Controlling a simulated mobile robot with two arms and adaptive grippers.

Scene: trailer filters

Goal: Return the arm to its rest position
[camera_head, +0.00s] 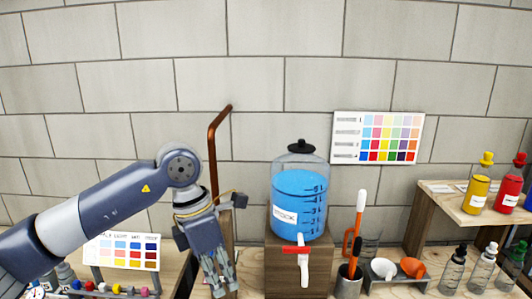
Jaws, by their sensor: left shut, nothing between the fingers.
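My left arm comes in from the left and bends down at its wrist. My left gripper (216,272) points downward in front of the counter, its fingers close together with nothing between them. It hangs left of the wooden stand under the water tank. My right gripper is not in the picture.
A clear tank of blue liquid (299,205) with a red-handled tap (297,250) stands on a wooden block (283,262). A copper pipe (213,155) rises behind my gripper. Right are a metal cup (348,284), bottles and a wooden shelf (440,207). A colour chart (122,251) stands left.

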